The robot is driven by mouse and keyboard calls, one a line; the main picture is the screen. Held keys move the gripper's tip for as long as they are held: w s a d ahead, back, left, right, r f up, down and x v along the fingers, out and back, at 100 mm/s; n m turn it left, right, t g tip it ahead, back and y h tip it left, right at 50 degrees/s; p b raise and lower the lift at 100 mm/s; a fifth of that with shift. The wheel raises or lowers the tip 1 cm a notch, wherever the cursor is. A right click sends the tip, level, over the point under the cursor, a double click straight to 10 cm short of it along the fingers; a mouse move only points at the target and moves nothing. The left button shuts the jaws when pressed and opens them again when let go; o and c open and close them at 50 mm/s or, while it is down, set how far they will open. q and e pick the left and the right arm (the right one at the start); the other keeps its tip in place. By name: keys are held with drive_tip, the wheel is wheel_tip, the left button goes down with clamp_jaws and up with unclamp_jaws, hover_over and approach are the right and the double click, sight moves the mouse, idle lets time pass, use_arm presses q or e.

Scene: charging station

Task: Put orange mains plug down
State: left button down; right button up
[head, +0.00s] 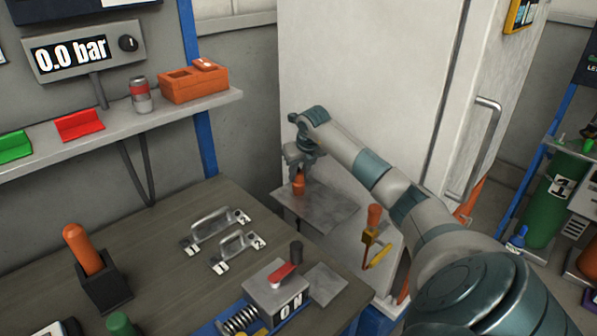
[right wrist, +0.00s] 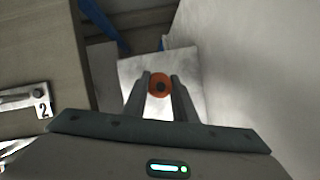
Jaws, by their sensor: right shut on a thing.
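The orange mains plug (head: 299,184) is held upright between the fingers of my right gripper (head: 301,165), over a grey metal plate (head: 328,214) beside the table. In the right wrist view the plug (right wrist: 160,85) is a round orange shape with a dark centre between the two fingertips (right wrist: 161,92). The plate (right wrist: 190,70) lies below it there. I cannot tell whether the plug's lower end touches the plate. My left gripper is not in view.
A dark table (head: 170,235) carries two numbered handles (head: 215,225), an orange-handled holder (head: 85,255) and an ON switch box (head: 277,290). A white cabinet (head: 365,80) stands close behind the plate. An orange-handled tool (head: 373,220) hangs right of the plate. A shelf (head: 115,125) holds a can and an orange box.

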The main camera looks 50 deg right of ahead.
drive_tip(key=o, duration=0.6)
drive_tip(key=shift+f, duration=0.1)
drive_tip(key=o, duration=0.5)
drive_tip(key=shift+c, duration=0.2)
drive_tip(key=shift+r, duration=0.2)
